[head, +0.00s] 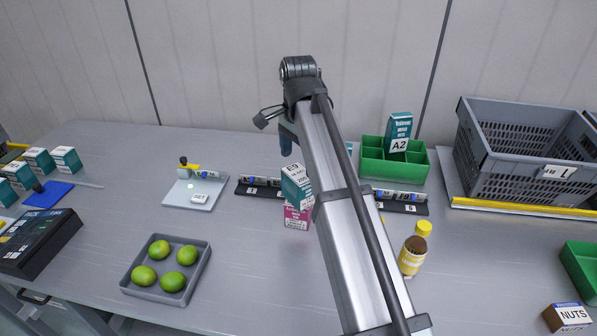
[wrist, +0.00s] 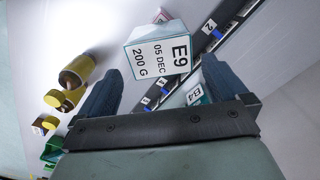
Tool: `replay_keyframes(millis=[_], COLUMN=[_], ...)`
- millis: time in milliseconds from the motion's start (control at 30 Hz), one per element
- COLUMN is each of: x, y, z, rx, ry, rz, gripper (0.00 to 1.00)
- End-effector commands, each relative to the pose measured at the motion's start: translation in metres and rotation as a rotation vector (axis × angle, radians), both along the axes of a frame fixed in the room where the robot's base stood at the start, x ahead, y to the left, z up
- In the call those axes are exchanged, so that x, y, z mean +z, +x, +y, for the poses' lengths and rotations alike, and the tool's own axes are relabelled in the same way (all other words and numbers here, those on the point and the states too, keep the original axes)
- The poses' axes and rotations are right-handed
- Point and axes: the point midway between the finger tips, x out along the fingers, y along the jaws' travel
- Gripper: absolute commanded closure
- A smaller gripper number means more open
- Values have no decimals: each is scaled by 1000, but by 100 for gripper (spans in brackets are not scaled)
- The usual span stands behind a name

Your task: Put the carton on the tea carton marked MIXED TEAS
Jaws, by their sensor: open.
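A teal-and-white carton (head: 297,187) labelled E9, 05 DEC, 200 G appears stacked on a pink carton (head: 297,216) near the middle of the table. The pink carton's print is too small to read, so I cannot confirm MIXED TEAS. In the wrist view the E9 carton (wrist: 160,55) shows its labelled top just beyond and between my fingertips. My gripper (wrist: 162,68) is open, with a dark blue finger on either side and nothing clamped. In the head view my gripper (head: 288,138) is above the cartons, partly hidden by my arm.
Black label rails (head: 258,187) lie behind the cartons. A yellow-capped jar (head: 413,252) stands to the right. A green divided bin (head: 420,165) holds a carton marked A2 (head: 398,130). A grey crate (head: 530,145) is at right; a tray of limes (head: 203,270) is front left.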

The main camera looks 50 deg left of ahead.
Motion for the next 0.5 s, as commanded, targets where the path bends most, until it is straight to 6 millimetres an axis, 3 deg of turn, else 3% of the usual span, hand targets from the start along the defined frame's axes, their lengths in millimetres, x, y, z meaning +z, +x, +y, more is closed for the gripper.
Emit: replay_keyframes(millis=[200,500], x=[25,32], y=[0,0], z=[1,0], rx=[0,0], ry=[0,0], rz=[0,0], gripper=[0,0])
